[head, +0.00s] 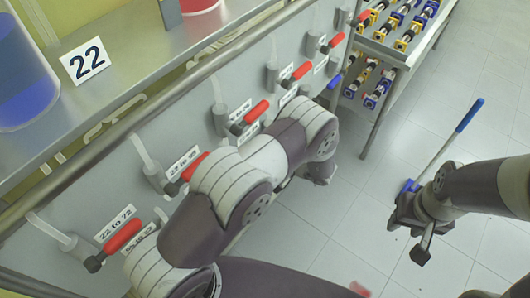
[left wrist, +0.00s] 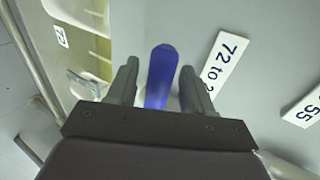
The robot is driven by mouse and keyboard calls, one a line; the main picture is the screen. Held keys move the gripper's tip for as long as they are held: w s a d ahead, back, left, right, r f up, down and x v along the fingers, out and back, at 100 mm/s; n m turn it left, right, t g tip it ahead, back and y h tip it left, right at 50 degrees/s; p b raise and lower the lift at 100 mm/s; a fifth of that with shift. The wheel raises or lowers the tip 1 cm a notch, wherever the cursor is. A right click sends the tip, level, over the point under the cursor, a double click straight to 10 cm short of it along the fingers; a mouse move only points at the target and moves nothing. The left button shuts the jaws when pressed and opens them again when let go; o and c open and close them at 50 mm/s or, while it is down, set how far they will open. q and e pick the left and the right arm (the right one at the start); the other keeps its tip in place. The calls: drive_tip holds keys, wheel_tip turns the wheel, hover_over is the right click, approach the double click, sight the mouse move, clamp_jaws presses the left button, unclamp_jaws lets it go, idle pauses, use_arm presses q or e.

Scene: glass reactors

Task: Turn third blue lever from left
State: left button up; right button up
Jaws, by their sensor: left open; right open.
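In the left wrist view a blue lever (left wrist: 161,75) lies between the two fingers of my left gripper (left wrist: 158,72). The fingers are apart, one on each side of the lever, with narrow gaps visible. The lever's lower end is hidden by the gripper body. In the head view one blue lever (head: 335,81) shows on the panel beyond my left arm; I cannot tell if it is the same one. My left gripper is hidden there behind the arm. My right gripper (head: 409,236) is open and empty above the floor at the right, away from the panel.
Several red levers, such as one (head: 123,236) near a "22 to 72" label, line the grey panel (head: 200,95). A "72 to" label (left wrist: 223,62) sits beside the blue lever. A metal rack (head: 395,55) stands beyond. A blue-handled tool (head: 469,115) is near my right gripper.

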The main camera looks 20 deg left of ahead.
use_arm(q)
drive_tip(key=b+v, duration=0.1)
drive_tip(key=v, duration=1.1)
drive_tip(key=shift+d+b, duration=0.25)
drive_tip(key=shift+b, duration=0.15)
